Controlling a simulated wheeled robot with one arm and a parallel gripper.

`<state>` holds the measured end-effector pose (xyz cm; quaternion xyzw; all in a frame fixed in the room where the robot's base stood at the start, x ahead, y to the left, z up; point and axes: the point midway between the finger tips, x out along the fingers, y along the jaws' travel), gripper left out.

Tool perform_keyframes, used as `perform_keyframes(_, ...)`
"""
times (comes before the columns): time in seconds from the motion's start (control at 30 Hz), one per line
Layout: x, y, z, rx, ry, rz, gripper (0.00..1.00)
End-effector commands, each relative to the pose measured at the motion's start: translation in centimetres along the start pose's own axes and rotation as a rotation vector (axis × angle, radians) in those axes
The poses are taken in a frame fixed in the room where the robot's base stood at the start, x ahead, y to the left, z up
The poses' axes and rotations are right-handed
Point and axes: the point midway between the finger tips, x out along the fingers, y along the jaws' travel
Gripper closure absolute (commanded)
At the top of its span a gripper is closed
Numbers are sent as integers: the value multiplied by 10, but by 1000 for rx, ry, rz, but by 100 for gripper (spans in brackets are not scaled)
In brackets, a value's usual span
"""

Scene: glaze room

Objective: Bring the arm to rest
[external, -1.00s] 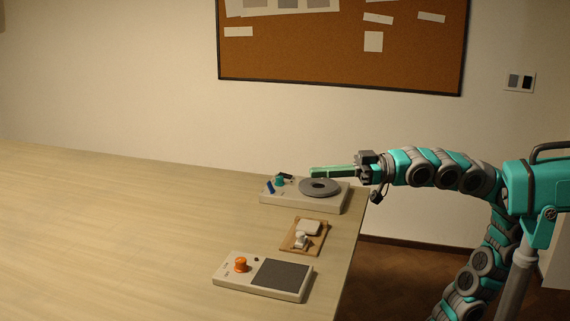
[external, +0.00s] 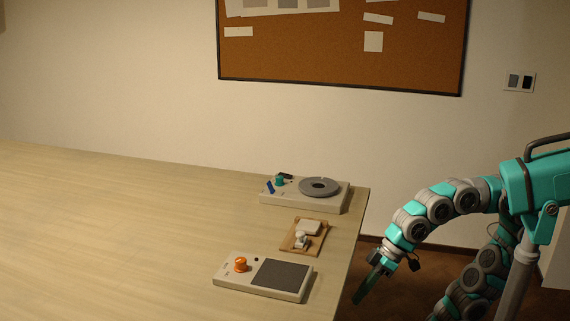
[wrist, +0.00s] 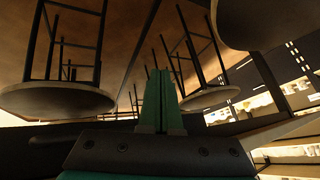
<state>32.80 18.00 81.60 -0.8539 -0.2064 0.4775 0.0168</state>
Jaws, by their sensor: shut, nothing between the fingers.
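My gripper (external: 366,287) hangs low beside the right edge of the table, pointing down and to the left in the external view. Its green fingers are together with nothing between them. In the wrist view the shut fingers (wrist: 161,100) stand upright in the middle of the picture. My arm bends down from the shoulder at the right and is clear of the tabletop things.
The table (external: 110,220) bears a device with a grey disc (external: 320,187), a wooden board (external: 291,246) with white pieces, and a device with an orange knob (external: 241,264). The wrist view shows stools (wrist: 58,100) and lit shelves (wrist: 290,92). A corkboard (external: 340,50) hangs behind.

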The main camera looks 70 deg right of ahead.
Motion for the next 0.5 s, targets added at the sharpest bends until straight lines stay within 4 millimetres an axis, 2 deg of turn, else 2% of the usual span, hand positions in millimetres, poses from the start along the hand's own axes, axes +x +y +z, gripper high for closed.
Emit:
perform_keyframes(0.03, 8, 24, 16, 31, -61, 48, 100)
perform_keyframes(0.1, 18, 56, 46, 69, -159, 114, 100)
perform_keyframes(0.23, 26, 109, 111, 150, -354, 214, 100)
perform_keyframes(0.3, 24, 128, 145, 194, -453, 250, 100)
perform_keyframes(0.4, 18, 146, 185, 245, -568, 281, 100)
perform_keyframes(0.5, 12, 153, 214, 281, -649, 295, 100)
